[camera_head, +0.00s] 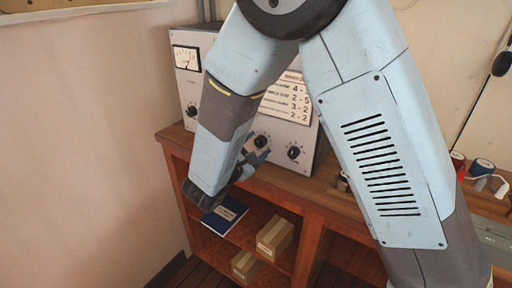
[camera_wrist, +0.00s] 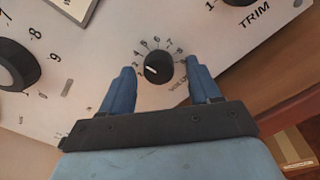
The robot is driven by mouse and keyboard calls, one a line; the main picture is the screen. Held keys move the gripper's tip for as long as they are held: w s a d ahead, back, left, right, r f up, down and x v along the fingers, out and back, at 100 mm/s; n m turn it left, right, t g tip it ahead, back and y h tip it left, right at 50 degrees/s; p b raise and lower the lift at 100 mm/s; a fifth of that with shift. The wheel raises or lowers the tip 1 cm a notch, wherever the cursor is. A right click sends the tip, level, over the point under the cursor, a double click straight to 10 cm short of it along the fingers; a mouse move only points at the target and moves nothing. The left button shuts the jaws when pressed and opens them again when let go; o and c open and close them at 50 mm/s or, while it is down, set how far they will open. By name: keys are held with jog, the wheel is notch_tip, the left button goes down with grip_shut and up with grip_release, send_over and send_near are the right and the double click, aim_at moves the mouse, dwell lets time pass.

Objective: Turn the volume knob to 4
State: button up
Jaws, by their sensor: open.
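The volume knob (camera_wrist: 157,67) is a small round black knob on a pale panel, with a numbered dial around it and a partly hidden "VOLU..." label. Its white mark points left, toward the low numbers below 4; the exact number is too small to tell. My gripper (camera_wrist: 160,66) is open, with one blue finger on each side of the knob and a visible gap on both sides. In the head view the volume knob (camera_head: 260,141) shows just beyond my gripper (camera_head: 251,158), on the front of a grey console (camera_head: 304,134).
A larger black knob (camera_wrist: 14,65) lies left of the volume knob, and the TRIM knob (camera_wrist: 238,1) is at the upper right. The console stands on a wooden shelf unit (camera_head: 310,207) holding boxes (camera_head: 274,238) and a blue book (camera_head: 224,215).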

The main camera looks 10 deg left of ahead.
jog(key=shift+c, duration=0.3)
jog(key=c, duration=1)
jog(key=shift+f+n, duration=0.1)
jog(key=shift+n, duration=0.7)
jog(key=o, duration=1.1)
jog(key=shift+c, duration=0.2)
jog(key=v, duration=1.3)
jog(key=shift+s, duration=0.4)
jog(key=shift+a, duration=0.15)
